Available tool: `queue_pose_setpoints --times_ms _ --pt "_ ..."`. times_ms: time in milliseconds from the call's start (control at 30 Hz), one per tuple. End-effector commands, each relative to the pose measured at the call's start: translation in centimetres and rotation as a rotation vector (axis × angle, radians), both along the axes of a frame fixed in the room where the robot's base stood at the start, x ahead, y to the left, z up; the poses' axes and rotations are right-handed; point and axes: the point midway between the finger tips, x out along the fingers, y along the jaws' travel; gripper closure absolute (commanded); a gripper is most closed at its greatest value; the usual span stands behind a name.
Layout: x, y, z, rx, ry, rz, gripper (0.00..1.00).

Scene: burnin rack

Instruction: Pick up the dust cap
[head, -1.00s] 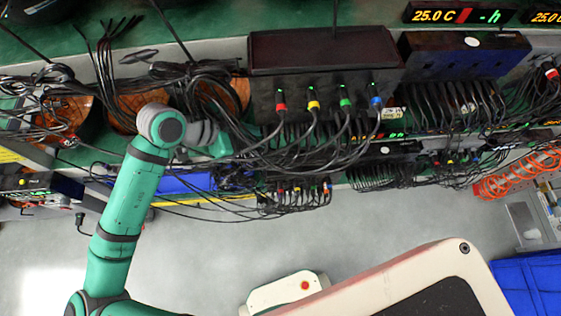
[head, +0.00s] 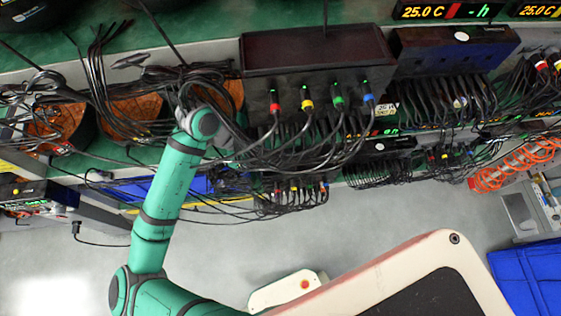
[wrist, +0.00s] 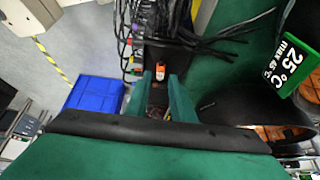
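My gripper (wrist: 160,80) shows in the wrist view with its two green fingers apart and a gap between them. A small orange and white object (wrist: 160,70) appears in line with the gap, near the fingertips. I cannot tell whether it is the dust cap, or whether it lies between the fingers or beyond them. No other dust cap can be made out for sure. In the head view my arm reaches up to the cable bundles left of the dark unit (head: 315,50), and the fingers are hidden there.
Black cables with red, yellow, green and blue plugs hang from the dark unit's front. Wooden cable reels (head: 130,110) stand at the left. A blue bin (wrist: 95,95) shows in the wrist view. An orange coiled hose (head: 510,165) hangs at the right.

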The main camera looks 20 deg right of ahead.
Motion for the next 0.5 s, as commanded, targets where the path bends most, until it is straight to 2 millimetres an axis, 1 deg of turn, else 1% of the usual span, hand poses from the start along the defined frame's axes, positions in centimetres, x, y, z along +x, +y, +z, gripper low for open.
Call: queue_pose_setpoints --times_ms 100,233,333,500 --pt "-0.3 -1.0 -1.4 -0.004 0.004 0.000 0.78" --pt "-0.5 -1.8 -2.8 -0.003 0.004 0.001 0.78" --pt "-0.5 -2.0 -3.4 -0.001 0.003 0.001 0.78" --pt "-0.6 -2.1 -3.6 0.000 0.002 0.001 0.78"
